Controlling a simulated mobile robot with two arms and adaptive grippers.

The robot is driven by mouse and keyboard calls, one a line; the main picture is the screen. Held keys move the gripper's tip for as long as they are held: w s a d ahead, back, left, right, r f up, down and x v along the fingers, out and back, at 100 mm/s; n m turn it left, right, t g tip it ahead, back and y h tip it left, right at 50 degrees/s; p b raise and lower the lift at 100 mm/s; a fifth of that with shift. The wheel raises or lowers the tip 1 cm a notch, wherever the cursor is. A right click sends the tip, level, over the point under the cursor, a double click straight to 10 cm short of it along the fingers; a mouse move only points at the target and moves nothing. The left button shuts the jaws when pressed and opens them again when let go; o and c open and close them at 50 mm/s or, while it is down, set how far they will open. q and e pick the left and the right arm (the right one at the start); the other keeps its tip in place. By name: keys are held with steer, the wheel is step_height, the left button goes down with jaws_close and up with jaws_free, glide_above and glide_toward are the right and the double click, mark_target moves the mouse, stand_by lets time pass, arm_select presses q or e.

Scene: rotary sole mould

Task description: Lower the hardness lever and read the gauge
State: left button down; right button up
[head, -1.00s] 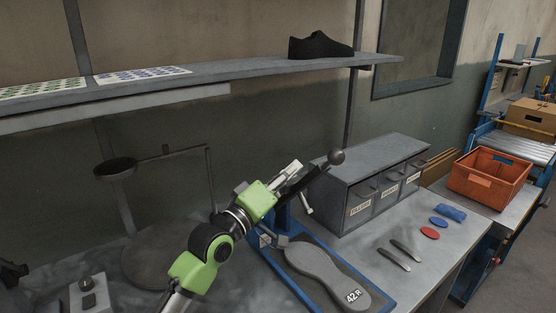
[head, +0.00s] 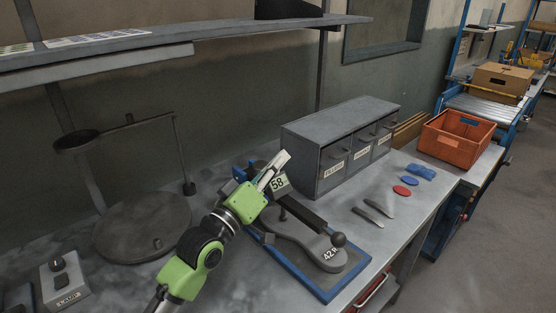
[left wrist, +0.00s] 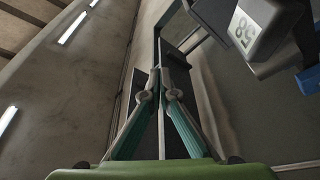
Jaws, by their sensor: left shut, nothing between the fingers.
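The hardness tester stands on the bench with a blue-edged base (head: 318,292). Its dark lever (head: 302,212) slopes down to the right, its ball knob (head: 338,239) low over the grey sole (head: 290,232) marked "42 R". The gauge (head: 279,184) reads 58; it also shows, turned on its side, in the left wrist view (left wrist: 247,30). My left gripper (head: 284,159) is shut and empty, beside the gauge at its upper left and apart from the knob. In the left wrist view its fingertips (left wrist: 160,82) meet. My right gripper is not in view.
A grey drawer cabinet (head: 318,138) stands just behind the tester. Two dark tools (head: 372,213), red (head: 402,190) and blue (head: 409,181) ovals and an orange crate (head: 456,139) are to the right. A round stand (head: 140,228) and a lamp switch box (head: 64,281) are at left.

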arm_select(q)
step_height(320, 180, up, 10)
stand_by(0.6)
